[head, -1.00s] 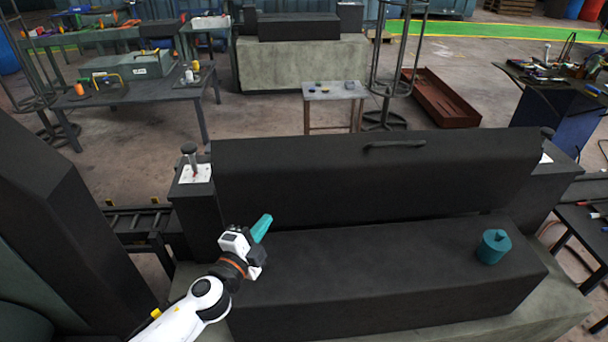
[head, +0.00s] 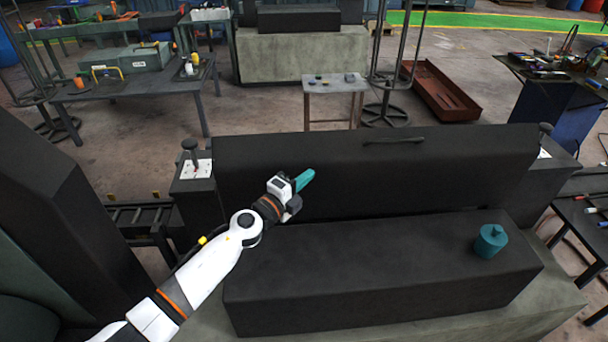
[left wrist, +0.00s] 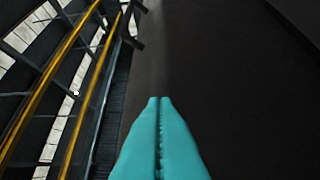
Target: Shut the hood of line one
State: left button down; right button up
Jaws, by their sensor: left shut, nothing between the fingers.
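The hood (head: 440,165) is a long black panel that stands raised behind a long black housing (head: 380,265) in the head view. A bar handle (head: 393,140) is on its upper part. My left gripper (head: 306,180) has teal fingers, shut and empty, in front of the hood's left half, left of and below the handle. I cannot tell whether it touches the hood. In the left wrist view the shut fingers (left wrist: 160,100) point along a plain dark surface. No marking for line one is legible. My right gripper is not in view.
A teal knobbed object (head: 491,241) sits on the housing's right end. A post with a dark knob (head: 190,150) stands on a white plate left of the hood. A small table (head: 335,84) stands behind. Yellow rails (left wrist: 50,90) run at left in the left wrist view.

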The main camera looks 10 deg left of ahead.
pick_arm(q)
jog(key=shift+w+a, duration=0.3)
jog(key=shift+w, duration=0.35)
jog(key=shift+w+r, duration=0.1)
